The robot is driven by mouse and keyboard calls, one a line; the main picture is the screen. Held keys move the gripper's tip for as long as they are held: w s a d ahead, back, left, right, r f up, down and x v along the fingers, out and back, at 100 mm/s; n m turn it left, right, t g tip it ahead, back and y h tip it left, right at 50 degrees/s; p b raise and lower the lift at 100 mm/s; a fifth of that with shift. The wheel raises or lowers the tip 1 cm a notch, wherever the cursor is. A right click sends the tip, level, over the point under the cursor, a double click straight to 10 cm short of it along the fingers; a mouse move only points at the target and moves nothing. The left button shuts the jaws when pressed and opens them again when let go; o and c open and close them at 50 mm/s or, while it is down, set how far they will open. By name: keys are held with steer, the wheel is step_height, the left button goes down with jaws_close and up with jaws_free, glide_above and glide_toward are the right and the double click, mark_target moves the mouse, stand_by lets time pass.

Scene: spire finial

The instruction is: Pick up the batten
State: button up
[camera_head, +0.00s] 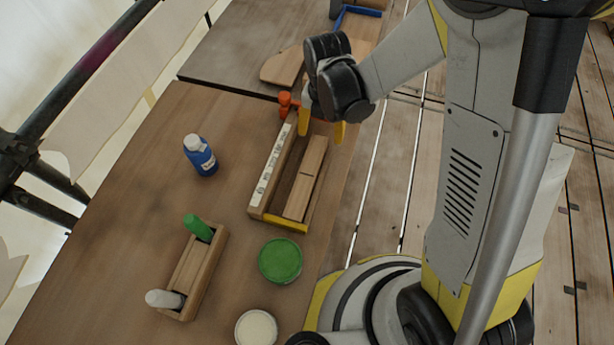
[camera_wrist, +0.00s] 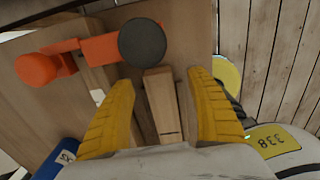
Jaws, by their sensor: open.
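The batten (camera_head: 306,178) is a pale wooden bar with a dark line across it. It lies lengthwise in an open wooden tray (camera_head: 285,222) with a yellow near end. My gripper (camera_head: 321,124) is over the far end of the tray, pointing down. In the wrist view my gripper (camera_wrist: 159,80) is open, its yellow fingers on either side of the batten (camera_wrist: 161,100) with gaps between. Nothing is held. The head view hides the batten's far end behind my gripper, and I cannot tell the height of the fingertips above it.
An orange tool (camera_wrist: 85,52) with a dark round end is close to the fingers at the tray's far end. A blue bottle (camera_head: 201,157), a green lid (camera_head: 280,260), a cream-filled tub (camera_head: 256,328) and a small wooden holder (camera_head: 190,270) stand nearby. The table's left middle is clear.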

mark_target(320, 137)
steer(key=f, duration=0.2)
steer(key=f+b, duration=0.1)
steer(key=f, duration=0.1)
steer(key=shift+w+a+b, duration=0.15)
steer(key=shift+w+b, duration=0.05)
steer(key=shift+b, duration=0.1)
steer(key=c, duration=1.4)
step_height(320, 137, up, 5)
steer(key=p, duration=0.3)
steer(key=s+d+r+p, duration=0.1)
steer(key=d+r, duration=0.1)
steer(key=d, duration=0.1)
steer(key=s+d+r+p, duration=0.1)
steer(key=d+r, duration=0.1)
steer(key=d, duration=0.2)
steer(key=d+r+p, duration=0.1)
steer(key=d+r, duration=0.1)
steer(key=d, duration=0.2)
steer(key=shift+s+d+p, duration=0.2)
steer(key=shift+s+p, duration=0.2)
